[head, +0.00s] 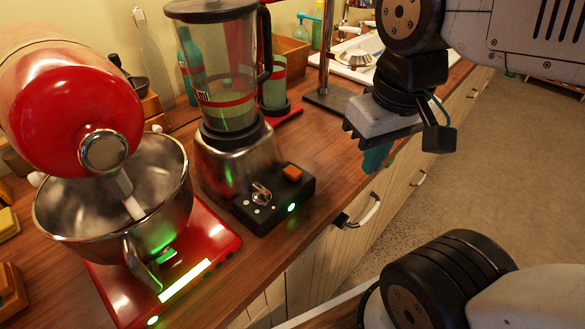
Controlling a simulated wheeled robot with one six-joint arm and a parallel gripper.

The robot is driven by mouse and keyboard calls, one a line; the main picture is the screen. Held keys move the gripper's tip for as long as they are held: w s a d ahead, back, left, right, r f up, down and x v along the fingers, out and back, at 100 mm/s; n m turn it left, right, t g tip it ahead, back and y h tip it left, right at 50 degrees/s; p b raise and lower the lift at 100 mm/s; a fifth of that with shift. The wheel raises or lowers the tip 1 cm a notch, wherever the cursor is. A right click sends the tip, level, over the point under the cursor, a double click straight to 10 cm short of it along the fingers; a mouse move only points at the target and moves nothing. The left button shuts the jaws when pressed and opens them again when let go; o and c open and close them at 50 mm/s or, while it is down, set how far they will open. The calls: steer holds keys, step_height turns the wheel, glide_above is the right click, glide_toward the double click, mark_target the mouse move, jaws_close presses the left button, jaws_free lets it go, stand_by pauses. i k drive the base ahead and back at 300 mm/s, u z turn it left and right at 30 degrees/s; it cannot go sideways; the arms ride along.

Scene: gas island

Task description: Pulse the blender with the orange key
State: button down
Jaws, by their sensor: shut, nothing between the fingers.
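The blender (237,158) stands on the wooden counter with a clear jar (222,65) and a black handle on the jar's right side. Its black control box at the front carries the orange key (292,172), a metal knob (261,194), small white buttons and a lit green light. My gripper (375,160) points down to the right of the orange key, apart from it. Its teal fingers are shut and empty. The orange key is in plain sight, with nothing covering it.
A red stand mixer (75,105) with a steel bowl (110,230) stands left of the blender. Behind the blender are a second container (273,88) on a red base and a metal post on a dark base (332,97). Cabinet handles (362,212) stick out below the counter edge.

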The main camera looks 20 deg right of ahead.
mark_target(291, 173)
steer(key=u, duration=0.05)
steer(key=k, duration=0.5)
steer(key=z, duration=2.4)
steer(key=k, duration=0.8)
steer(key=u, duration=1.6)
